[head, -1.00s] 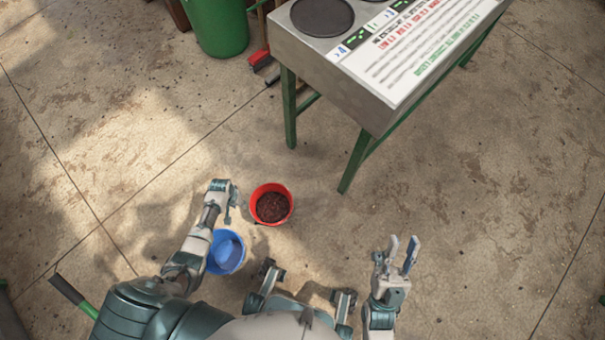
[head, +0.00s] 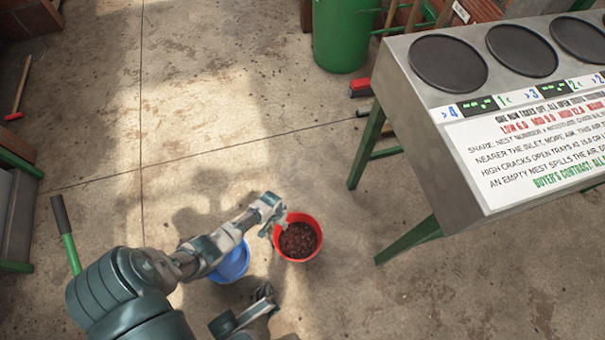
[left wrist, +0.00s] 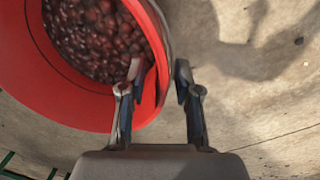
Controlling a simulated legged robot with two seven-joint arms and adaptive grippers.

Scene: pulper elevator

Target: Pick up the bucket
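A red bucket (head: 298,238) filled with dark red-brown beans or cherries (head: 298,240) stands upright on the floor. A blue bucket (head: 232,264) stands to its left, partly hidden by my left arm. My left gripper (head: 279,222) is at the red bucket's left rim. In the left wrist view, the red bucket (left wrist: 60,95) fills the upper left. My left gripper (left wrist: 160,75) is open there, with one finger over the bucket's inner side and the other outside; the rim lies between them, with a gap to the outer finger.
A metal bench (head: 450,120) with round black trays and a printed sign stands on green legs at the right. A green bin (head: 342,35) and a red brush (head: 360,87) are at the back. The floor left of the buckets is mostly clear.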

